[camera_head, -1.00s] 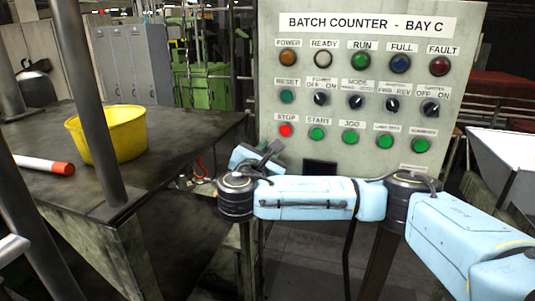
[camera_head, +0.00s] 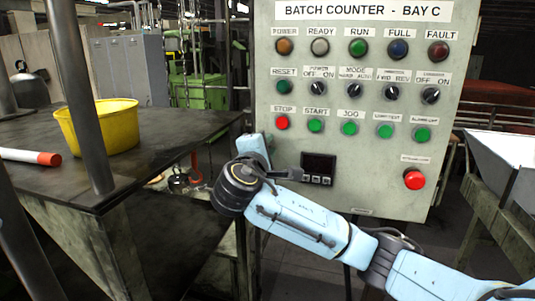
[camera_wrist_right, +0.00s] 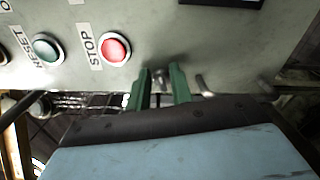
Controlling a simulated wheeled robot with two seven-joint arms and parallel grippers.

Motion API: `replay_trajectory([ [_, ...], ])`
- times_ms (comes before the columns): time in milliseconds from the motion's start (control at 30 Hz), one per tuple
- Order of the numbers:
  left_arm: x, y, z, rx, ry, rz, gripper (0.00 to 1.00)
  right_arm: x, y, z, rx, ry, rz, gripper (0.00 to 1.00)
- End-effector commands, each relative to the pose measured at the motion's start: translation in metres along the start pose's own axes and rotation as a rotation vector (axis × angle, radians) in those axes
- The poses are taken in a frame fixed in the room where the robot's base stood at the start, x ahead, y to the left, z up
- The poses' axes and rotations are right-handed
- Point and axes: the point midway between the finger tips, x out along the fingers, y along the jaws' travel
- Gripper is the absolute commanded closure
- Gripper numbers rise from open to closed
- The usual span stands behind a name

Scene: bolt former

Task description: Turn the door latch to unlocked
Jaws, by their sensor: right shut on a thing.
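The grey panel door (camera_head: 350,100) labelled BATCH COUNTER - BAY C faces me. At its left edge, lower than the red STOP button, a small metal latch (camera_wrist_right: 160,74) shows in the right wrist view. The green fingers of my right gripper (camera_wrist_right: 160,88) are on either side of it, shut on it. In the head view the pale blue hand of my right gripper (camera_head: 254,150) is at the panel's left edge; its fingertips and the latch are hidden there. I cannot read the latch's angle. My left gripper is out of view.
The red STOP button (camera_head: 282,122) is close to the right hand, also seen in the right wrist view (camera_wrist_right: 115,48). A small display (camera_head: 318,168) and a large red button (camera_head: 414,180) are lower on the panel. A dark table (camera_head: 160,135) with a yellow bowl (camera_head: 105,128) stands left.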

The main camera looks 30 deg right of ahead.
Motion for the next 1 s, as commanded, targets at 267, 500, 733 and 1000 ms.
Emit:
replay_trajectory([
  [267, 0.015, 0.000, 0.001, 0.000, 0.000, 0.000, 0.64, -0.001, -0.005, -0.001, 0.173, 0.001, -0.003, 1.00],
  [500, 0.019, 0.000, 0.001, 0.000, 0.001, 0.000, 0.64, 0.000, -0.004, -0.001, 0.247, 0.001, -0.002, 1.00],
  [733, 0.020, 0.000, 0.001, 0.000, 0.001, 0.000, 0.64, 0.000, -0.004, -0.001, 0.269, 0.002, -0.002, 1.00],
  [1000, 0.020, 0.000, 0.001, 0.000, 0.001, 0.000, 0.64, 0.000, -0.004, -0.001, 0.269, 0.002, -0.002, 1.00],
])
